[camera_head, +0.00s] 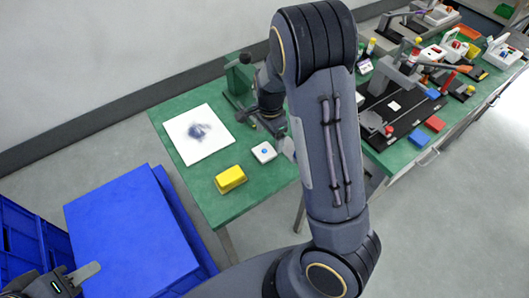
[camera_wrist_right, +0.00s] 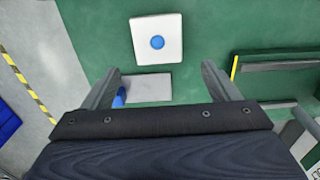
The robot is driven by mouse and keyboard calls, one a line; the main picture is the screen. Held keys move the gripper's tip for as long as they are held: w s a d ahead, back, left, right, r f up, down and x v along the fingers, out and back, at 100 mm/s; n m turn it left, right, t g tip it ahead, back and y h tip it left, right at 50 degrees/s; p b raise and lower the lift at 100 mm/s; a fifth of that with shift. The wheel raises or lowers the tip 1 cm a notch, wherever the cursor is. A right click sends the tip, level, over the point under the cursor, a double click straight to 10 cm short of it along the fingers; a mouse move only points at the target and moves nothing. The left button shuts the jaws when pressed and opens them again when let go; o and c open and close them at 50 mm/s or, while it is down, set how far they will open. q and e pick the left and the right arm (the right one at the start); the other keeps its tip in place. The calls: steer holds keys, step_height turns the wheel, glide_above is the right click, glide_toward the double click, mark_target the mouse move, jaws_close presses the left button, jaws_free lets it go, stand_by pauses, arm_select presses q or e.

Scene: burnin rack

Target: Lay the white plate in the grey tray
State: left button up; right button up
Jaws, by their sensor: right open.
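A small white square piece with a blue dot (camera_head: 264,152) lies on the green table; it also shows in the right wrist view (camera_wrist_right: 172,56). A larger flat white sheet with a dark smudge (camera_head: 188,148) lies further left. I cannot tell which is the white plate. A light grey rectangle (camera_wrist_right: 152,88) shows between my right fingers; I cannot tell whether it is the grey tray. My right gripper (camera_wrist_right: 160,70) is open, just short of the white square in its view; my arm mostly hides it in the head view. My left gripper (camera_head: 88,273) is at the lower left, partly cut off.
A yellow block (camera_head: 230,179) sits near the table's front edge. A dark green fixture (camera_head: 238,85) stands at the back. Blue crates (camera_head: 130,235) stand at the lower left. A second bench (camera_head: 390,157) with black mats and several devices is at the right.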

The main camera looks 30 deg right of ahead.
mark_target(269, 148)
step_height(269, 148, down, 5)
steer(key=shift+p, duration=0.35)
steer(key=c, duration=1.1)
steer(key=shift+c, duration=0.2)
steer(key=shift+r, duration=0.1)
steer(key=shift+r, duration=0.5)
steer(key=r, duration=0.2)
steer(key=shift+s+a+r, duration=0.1)
steer(key=shift+s+r, duration=0.1)
steer(key=shift+r, duration=0.15)
steer(key=s+a+r+p, duration=0.1)
steer(key=s+a+r, duration=0.1)
steer(key=s+r, duration=0.2)
steer(key=s+a+r, duration=0.3)
steer(key=s+r, duration=0.2)
steer(key=s, duration=0.3)
steer(key=shift+s+a+p, duration=0.2)
steer(key=shift+a+p, duration=0.1)
steer(key=shift+p, duration=0.1)
